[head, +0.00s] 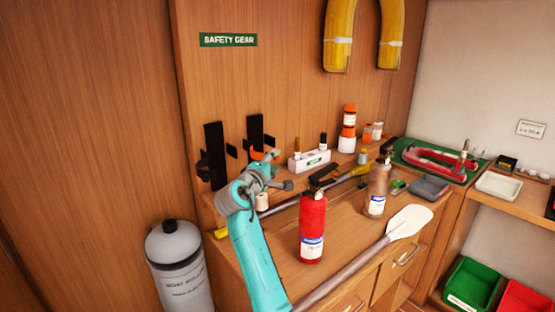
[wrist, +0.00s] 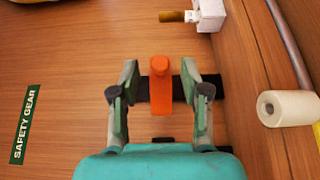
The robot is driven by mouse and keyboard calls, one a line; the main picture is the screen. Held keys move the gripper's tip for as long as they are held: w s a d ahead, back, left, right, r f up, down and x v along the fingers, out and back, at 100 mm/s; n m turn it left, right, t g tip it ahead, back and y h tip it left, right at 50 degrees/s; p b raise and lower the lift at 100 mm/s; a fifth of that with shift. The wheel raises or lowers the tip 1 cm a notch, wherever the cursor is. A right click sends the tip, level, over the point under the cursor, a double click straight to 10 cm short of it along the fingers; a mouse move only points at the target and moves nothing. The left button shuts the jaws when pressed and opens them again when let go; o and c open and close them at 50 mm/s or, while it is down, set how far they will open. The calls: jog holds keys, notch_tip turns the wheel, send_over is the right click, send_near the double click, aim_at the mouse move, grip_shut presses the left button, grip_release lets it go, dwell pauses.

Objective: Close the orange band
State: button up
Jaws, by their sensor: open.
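The orange band (wrist: 160,88) shows in the wrist view as a short upright strip with a rounded knob at its top. It lies in front of a black bracket (wrist: 179,88) on the wooden wall. My gripper (wrist: 159,72) is open, with one finger on each side of the band and gaps between. In the head view, a bit of orange (head: 257,155) shows beside my gripper (head: 268,170), which hides most of the band. Whether the band is open or closed is not clear.
Another black bracket (head: 213,155) is on the wall at left. A white box (head: 309,161) and a white roll (wrist: 287,108) stand close by. A grey tank (head: 178,265) is below left.

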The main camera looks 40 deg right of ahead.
aim_at(276, 160)
jog(key=shift+x, duration=1.55)
grip_shut()
